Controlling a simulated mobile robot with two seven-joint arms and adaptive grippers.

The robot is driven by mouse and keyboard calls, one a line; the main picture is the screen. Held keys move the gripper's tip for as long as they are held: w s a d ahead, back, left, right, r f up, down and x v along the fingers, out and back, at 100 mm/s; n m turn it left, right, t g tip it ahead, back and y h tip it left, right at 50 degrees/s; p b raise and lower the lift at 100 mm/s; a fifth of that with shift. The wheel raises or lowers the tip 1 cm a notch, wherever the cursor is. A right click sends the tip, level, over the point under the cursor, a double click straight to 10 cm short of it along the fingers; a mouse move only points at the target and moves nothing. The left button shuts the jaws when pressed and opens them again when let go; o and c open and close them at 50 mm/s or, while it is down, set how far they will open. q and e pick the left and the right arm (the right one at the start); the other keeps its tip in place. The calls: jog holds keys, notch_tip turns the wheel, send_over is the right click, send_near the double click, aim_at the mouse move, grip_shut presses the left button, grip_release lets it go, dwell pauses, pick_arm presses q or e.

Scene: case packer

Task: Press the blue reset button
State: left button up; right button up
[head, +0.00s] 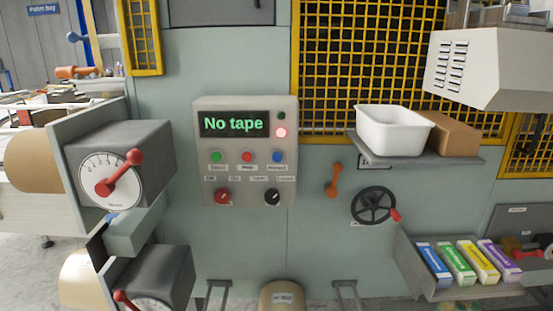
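A grey control panel (245,185) is fixed on the pale green machine wall. Its dark display (234,123) reads "No tape" in green letters. Below the display is a row of three small buttons. The blue button (278,157) is the right one, the red button (247,157) is in the middle, and a third button (216,156) is at the left. The small labels under them are hard to read. A lamp (281,132) right of the display glows pinkish red; a dark green lamp (281,115) sits above it. Neither of my grippers is in view.
Red (222,196) and black (272,197) knobs sit below the buttons. Grey dial boxes (120,160) stick out at left. At right are an orange lever (333,180), a black handwheel (373,205) and a shelf (455,160) with a white tub (393,130). The space before the panel looks clear.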

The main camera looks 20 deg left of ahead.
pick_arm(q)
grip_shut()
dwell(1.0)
